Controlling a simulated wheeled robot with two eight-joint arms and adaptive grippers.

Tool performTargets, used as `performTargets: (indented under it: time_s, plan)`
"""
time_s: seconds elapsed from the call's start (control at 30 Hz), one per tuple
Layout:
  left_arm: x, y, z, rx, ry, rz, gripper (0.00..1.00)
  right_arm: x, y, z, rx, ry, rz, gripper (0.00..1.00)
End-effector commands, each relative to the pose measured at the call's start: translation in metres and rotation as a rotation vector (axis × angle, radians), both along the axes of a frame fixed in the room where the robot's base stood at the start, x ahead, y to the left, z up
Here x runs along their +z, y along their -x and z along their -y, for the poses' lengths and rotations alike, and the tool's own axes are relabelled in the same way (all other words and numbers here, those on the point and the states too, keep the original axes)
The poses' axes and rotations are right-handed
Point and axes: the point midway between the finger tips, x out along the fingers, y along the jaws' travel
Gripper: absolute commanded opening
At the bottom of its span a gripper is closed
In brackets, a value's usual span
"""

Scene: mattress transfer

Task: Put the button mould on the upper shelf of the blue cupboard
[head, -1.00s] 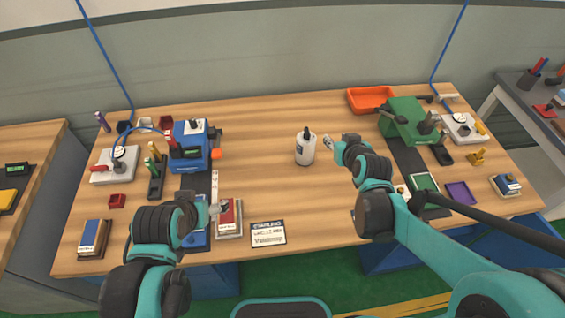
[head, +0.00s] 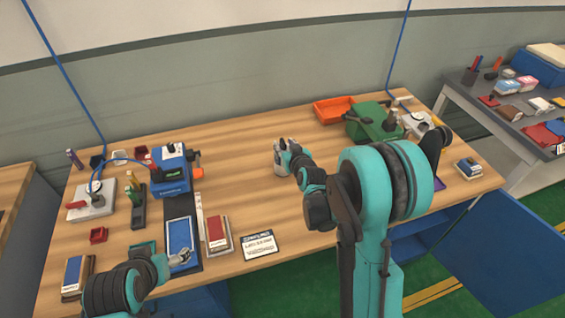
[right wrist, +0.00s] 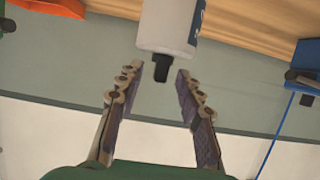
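I cannot tell which item is the button mould. The blue cupboard (head: 420,244) is under the bench at the right, its blue door (head: 515,250) swung open. Its upper shelf is mostly hidden by the bench and my right arm. My right gripper (head: 281,150) is over mid-bench at the white bottle. In the right wrist view it (right wrist: 160,72) is open, with the bottle (right wrist: 172,25) just beyond the fingertips and its dark nozzle between them. My left gripper (head: 180,257) is at the near edge of a flat blue tray-like piece (head: 180,234); its fingers are too small to judge.
A blue vise (head: 172,172), red-topped block (head: 218,230) and label card (head: 260,245) are at the left and front. An orange tray (head: 334,110) and green vise (head: 372,122) stand at back right. My right arm covers the bench's right front. A grey side table (head: 470,98) holds several items.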

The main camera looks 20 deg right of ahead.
Motion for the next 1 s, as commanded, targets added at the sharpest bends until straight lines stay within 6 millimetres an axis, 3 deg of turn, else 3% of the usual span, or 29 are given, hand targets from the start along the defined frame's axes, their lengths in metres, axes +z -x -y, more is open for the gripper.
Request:
performTargets:
  time_s: [0.13,0.33,0.37,0.5,1.0]
  plan:
    - [-0.007,0.000,0.000,0.000,0.000,0.000,0.77,-0.009,-0.019,-0.001,0.000,0.001,0.000,0.36]
    - [-0.006,0.000,0.000,0.000,0.000,0.000,0.77,-0.007,-0.020,-0.001,0.000,0.000,0.000,0.36]
    - [-0.006,0.000,0.000,0.000,0.000,0.000,0.77,-0.007,-0.020,-0.001,0.000,0.000,0.000,0.34]
    - [-0.006,0.000,0.000,0.000,0.000,0.000,0.77,-0.007,-0.020,-0.001,0.000,0.000,-0.001,0.00]
    - [-0.005,0.000,0.000,0.000,0.000,0.000,0.77,-0.005,-0.020,-0.001,-0.001,0.000,0.000,0.00]
